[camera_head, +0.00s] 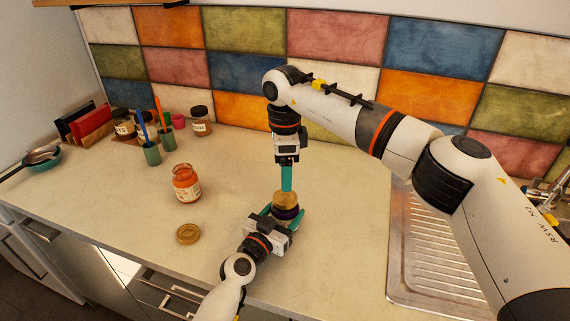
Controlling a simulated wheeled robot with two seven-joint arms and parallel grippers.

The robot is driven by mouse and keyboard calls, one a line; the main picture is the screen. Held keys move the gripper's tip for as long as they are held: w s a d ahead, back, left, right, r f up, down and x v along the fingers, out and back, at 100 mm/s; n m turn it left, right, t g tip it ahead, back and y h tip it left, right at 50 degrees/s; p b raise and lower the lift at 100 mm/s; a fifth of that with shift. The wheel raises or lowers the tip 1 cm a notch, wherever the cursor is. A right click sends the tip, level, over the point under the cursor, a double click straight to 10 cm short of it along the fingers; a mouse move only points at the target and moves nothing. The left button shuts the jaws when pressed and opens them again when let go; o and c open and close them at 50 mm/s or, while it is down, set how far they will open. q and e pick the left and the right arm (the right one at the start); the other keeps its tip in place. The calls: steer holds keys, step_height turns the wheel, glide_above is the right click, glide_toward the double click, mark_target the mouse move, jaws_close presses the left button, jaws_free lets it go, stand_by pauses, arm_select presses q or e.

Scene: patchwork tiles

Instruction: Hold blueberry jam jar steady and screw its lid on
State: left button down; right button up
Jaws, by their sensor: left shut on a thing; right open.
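The blueberry jam jar (286,212), dark purple, stands upright on the counter near its front edge. A gold lid (285,198) sits on top of it; I cannot tell how tightly. My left gripper (282,216) is shut on the jar from the front, its teal fingers at the jar's sides and hiding part of it. My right gripper (287,190) points straight down from above, with its fingertips right at the lid. It is open, though its fingers overlap in this view; I cannot tell whether they touch the lid.
An open orange jam jar (186,184) stands to the left, with a loose gold lid (188,234) lying in front of it. Green cups (151,154) with utensils and several jars stand at the back left. A metal sink drainboard (425,255) is at the right. The tiled wall closes the back.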

mark_target(285, 196)
step_height(285, 196, down, 7)
steer(key=shift+f, duration=0.1)
stand_by(0.3)
steer(key=c, duration=1)
steer(key=m, duration=0.3)
steer(key=shift+m, duration=0.4)
steer(key=m, duration=0.4)
steer(key=shift+m, duration=0.3)
steer(key=m, duration=0.6)
steer(key=o, duration=1.1)
steer(key=shift+c, duration=0.2)
